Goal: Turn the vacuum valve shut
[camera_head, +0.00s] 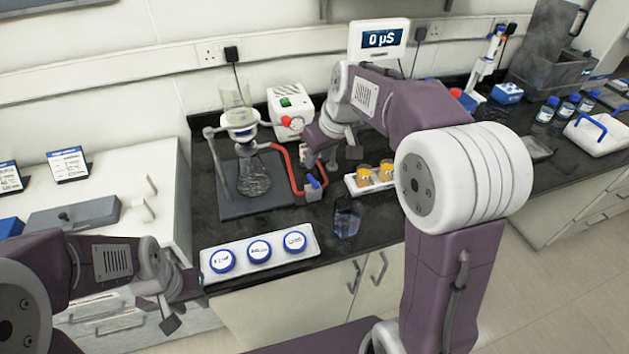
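The vacuum valve (313,192) is a small grey block with a blue lever (313,181) on the dark bench, at the end of a red hose (283,158). The lever looks tilted; its exact setting is too small to tell. My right gripper (331,158) is above and slightly right of the valve, pointing down, apart from it in the picture. Its fingers look spread with nothing between them. My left gripper (184,307) is at the lower left, left of the white tray, far from the valve. Its fingers look apart and empty.
A glass filter flask (253,180) stands on a dark base left of the valve. A white pump (290,104) is behind. A white rack with yellow-topped jars (364,176), a glass beaker (347,218) and a white tray (305,245) with blue-rimmed dishes are close by.

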